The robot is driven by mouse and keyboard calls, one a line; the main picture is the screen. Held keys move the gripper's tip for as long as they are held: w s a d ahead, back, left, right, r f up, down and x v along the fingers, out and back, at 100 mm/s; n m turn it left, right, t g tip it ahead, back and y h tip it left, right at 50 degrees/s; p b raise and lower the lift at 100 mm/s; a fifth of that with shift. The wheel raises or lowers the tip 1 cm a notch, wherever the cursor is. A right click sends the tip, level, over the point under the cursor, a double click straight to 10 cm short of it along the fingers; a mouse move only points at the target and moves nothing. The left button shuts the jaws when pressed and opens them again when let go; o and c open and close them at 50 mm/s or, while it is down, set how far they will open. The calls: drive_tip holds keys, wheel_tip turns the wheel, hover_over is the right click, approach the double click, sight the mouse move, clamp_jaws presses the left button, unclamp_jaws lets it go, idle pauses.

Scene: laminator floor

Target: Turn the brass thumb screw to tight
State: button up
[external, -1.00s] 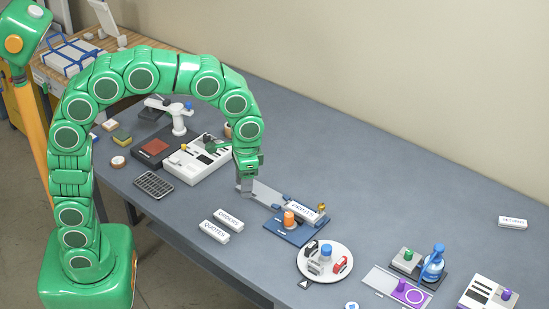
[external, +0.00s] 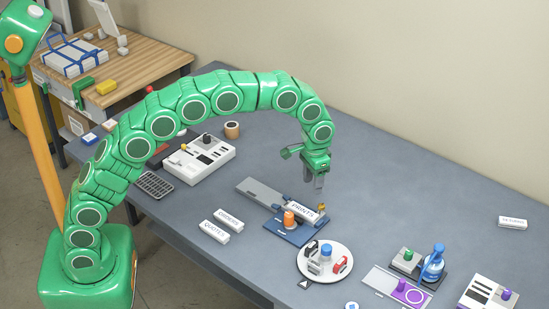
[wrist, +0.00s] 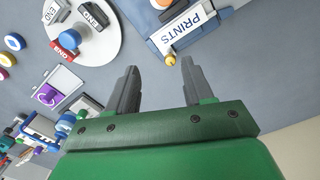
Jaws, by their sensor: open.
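The small brass thumb screw (external: 321,207) sits at the back right corner of the blue fixture (external: 288,235), beside the PRINTS label block (external: 302,212). In the wrist view the brass screw (wrist: 170,60) shows beyond and between my fingertips, nearer the right one. My gripper (external: 314,185) points down just above and behind the screw, apart from it. In the wrist view its two grey fingers (wrist: 160,66) are spread with nothing between them. An orange knob (external: 289,220) stands on the blue fixture. The screw's turn angle is too small to tell.
A grey rail (external: 257,191) runs left from the fixture. A round white plate (external: 313,270) with a blue knob and END clips stands in front. ORDERS (external: 229,218) and QUOTES (external: 214,232) blocks lie left. The table behind the fixture is clear.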

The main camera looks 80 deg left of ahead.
sight(322, 205)
drive_tip(key=shift+n, duration=0.3)
drive_tip(key=w+a+f, duration=0.1)
drive_tip(key=w, duration=0.1)
drive_tip(key=w+a+f, duration=0.1)
drive_tip(key=f, duration=0.1)
drive_tip(key=shift+w+a+f, duration=0.3)
drive_tip(key=shift+w+a, duration=0.05)
drive_tip(key=shift+f, duration=3.8)
drive_tip(key=shift+c, duration=0.4)
clamp_jaws()
